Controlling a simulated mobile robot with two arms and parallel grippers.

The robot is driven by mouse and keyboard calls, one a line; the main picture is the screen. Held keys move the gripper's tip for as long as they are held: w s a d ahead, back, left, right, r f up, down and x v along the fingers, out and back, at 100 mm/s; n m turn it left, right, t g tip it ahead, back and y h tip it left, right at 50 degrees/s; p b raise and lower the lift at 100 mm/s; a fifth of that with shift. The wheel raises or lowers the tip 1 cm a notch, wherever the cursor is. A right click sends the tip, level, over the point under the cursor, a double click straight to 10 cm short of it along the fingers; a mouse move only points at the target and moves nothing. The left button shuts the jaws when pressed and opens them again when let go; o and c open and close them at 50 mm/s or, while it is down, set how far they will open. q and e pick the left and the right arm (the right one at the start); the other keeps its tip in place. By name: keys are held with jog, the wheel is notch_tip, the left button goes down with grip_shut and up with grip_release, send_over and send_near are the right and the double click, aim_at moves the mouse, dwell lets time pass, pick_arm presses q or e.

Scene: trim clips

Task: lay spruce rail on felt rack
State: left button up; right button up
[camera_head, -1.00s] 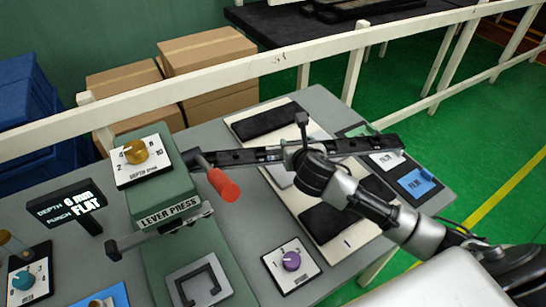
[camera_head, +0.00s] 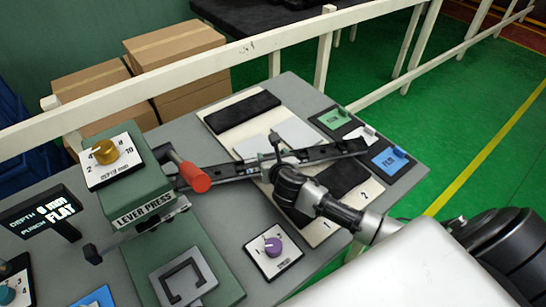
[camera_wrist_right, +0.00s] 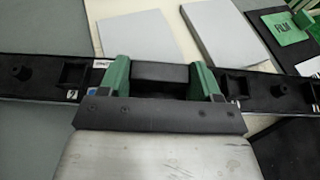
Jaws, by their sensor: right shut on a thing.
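My right gripper (camera_head: 277,153) is shut on a long dark rail (camera_head: 232,172), gripping it near the middle. The rail lies crosswise above the table, its left end by the press's red lever knob and its right end near the labelled blocks. In the right wrist view, green fingers (camera_wrist_right: 160,75) straddle the rail (camera_wrist_right: 38,78), which has square sockets and round bosses. Beneath it is a cream board (camera_head: 226,140) with black pads (camera_head: 242,111), the likely felt rack; I cannot tell for sure. My left gripper is not in view.
A green lever press (camera_head: 150,195) with red knob (camera_head: 195,178) stands left of the rail. A purple dial panel (camera_head: 272,247) sits in front. Pale plates (camera_head: 292,132) lie on the board. Blue (camera_head: 390,160) and green (camera_head: 331,118) blocks stand right. A pale railing (camera_head: 230,60) runs behind.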

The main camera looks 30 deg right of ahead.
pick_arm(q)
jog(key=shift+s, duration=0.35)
pick_arm(e)
jog(key=o, duration=1.1)
jog(key=shift+r, duration=0.1)
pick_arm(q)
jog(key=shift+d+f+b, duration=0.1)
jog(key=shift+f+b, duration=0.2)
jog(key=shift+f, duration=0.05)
pick_arm(e)
jog(key=v, duration=1.2)
jog(key=shift+a, duration=0.1)
